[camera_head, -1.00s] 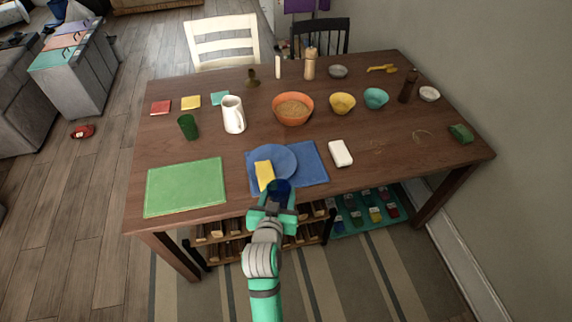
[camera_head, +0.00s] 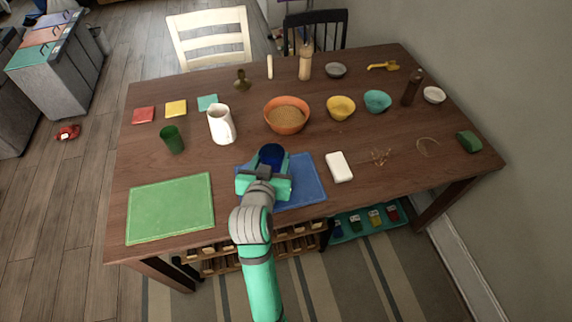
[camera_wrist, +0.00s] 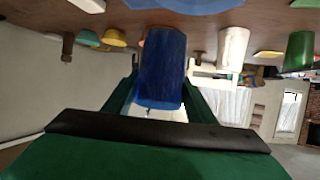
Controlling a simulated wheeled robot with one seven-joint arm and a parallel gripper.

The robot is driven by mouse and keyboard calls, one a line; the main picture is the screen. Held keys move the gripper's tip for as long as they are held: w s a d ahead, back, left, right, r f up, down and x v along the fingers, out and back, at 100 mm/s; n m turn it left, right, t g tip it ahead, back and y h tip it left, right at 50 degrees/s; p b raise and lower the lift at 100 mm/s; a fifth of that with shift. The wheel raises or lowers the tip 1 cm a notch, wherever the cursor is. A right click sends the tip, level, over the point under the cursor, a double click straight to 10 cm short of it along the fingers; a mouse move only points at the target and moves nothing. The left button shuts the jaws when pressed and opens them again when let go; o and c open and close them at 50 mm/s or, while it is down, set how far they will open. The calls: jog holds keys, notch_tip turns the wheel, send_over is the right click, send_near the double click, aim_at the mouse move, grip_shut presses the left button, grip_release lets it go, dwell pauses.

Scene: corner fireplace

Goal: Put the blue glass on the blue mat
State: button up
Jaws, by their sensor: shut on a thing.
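The blue glass (camera_head: 271,155) is between the fingers of my gripper (camera_head: 268,172), which is shut on it. In the wrist view the glass (camera_wrist: 160,68) fills the middle between the green fingers. In the head view my gripper and the glass are over the blue mat (camera_head: 309,180), in front of the orange bowl. My gripper and arm cover the mat's left part. I cannot tell whether the glass touches anything below.
A white bar (camera_head: 339,167) lies just right of the mat. A green mat (camera_head: 170,208) lies to the left. A white pitcher (camera_head: 221,124), a green glass (camera_head: 172,140) and the orange bowl (camera_head: 287,117) stand behind. Bare wood shows between the two mats.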

jog(key=shift+w+d+f, duration=1.15)
jog(key=shift+w+f, duration=0.6)
jog(key=shift+f, duration=0.3)
jog(key=shift+w+d+f, duration=1.2)
jog(key=shift+w+f, duration=0.6)
jog(key=shift+f, duration=0.3)
jog(key=shift+w+d+f, duration=1.15)
jog(key=shift+w+f, duration=0.6)
jog(key=shift+f, duration=0.3)
jog(key=shift+f, duration=0.2)
jog(key=o, duration=1.3)
jog(key=shift+r, duration=0.1)
jog(key=shift+s+r, duration=0.1)
jog(key=shift+s, duration=0.1)
jog(key=v, duration=1.1)
jog(key=shift+s+r, duration=0.15)
jog(key=shift+s, duration=0.15)
